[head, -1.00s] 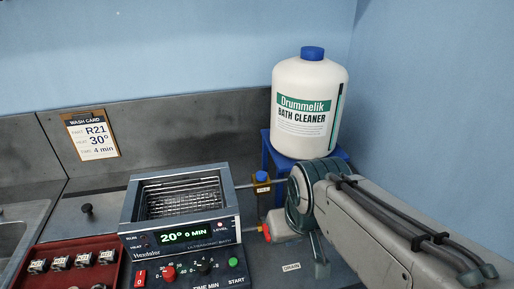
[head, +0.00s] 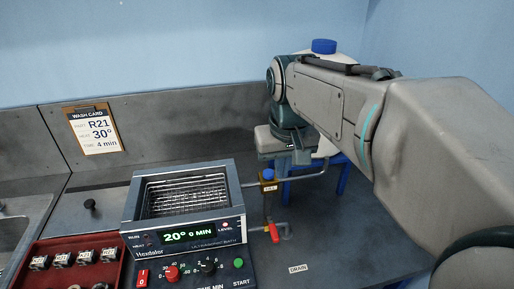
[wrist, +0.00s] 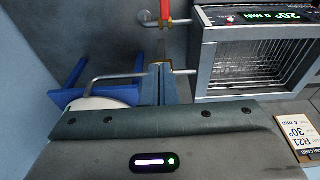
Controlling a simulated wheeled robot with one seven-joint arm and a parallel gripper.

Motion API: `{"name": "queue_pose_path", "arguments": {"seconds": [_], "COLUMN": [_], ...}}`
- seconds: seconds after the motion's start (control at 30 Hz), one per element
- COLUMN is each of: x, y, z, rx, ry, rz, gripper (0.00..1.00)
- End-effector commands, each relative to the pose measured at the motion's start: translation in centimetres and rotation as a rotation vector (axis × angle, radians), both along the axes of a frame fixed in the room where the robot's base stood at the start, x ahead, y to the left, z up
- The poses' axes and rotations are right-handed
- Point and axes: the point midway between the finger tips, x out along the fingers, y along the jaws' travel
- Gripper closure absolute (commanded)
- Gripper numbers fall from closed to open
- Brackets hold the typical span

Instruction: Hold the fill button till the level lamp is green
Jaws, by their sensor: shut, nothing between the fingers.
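The blue fill button (head: 268,174) sits on a small brass block on the pipe, right of the ultrasonic bath (head: 130,205). The level lamp (head: 224,224) on the bath's front panel glows red; it also shows red in the wrist view (wrist: 229,20). My gripper (wrist: 160,70) is shut and empty. In the head view its hand is above and to the right of the button, apart from it. In the wrist view the fingers hide the button, and only part of the brass block (wrist: 180,66) shows beside them.
A red-handled drain valve (head: 275,232) lies in front of the button. A red parts tray (head: 30,262) is at left. Counter near the drain label is clear.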

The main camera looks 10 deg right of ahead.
Motion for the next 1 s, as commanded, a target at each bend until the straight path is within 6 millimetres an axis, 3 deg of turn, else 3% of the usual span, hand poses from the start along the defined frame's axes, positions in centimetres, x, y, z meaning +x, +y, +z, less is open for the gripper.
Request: {"name": "queue_pose_path", "arguments": {"seconds": [0.03,0.2,0.4,0.6,1.0], "x": [1.8,6.7,10.6,12.0,12.1], "y": [-0.1,-0.1,-0.4,-0.5,-0.6], "z": [0.7,3.0,4.5,5.0,4.8], "rx": [0.000,0.004,0.010,0.014,0.014], "ry": [0.023,0.093,0.152,0.176,0.178], "rz": [-0.001,-0.003,-0.005,-0.005,-0.005], "gripper": [1.00,1.00,1.00,1.00,1.00]}}
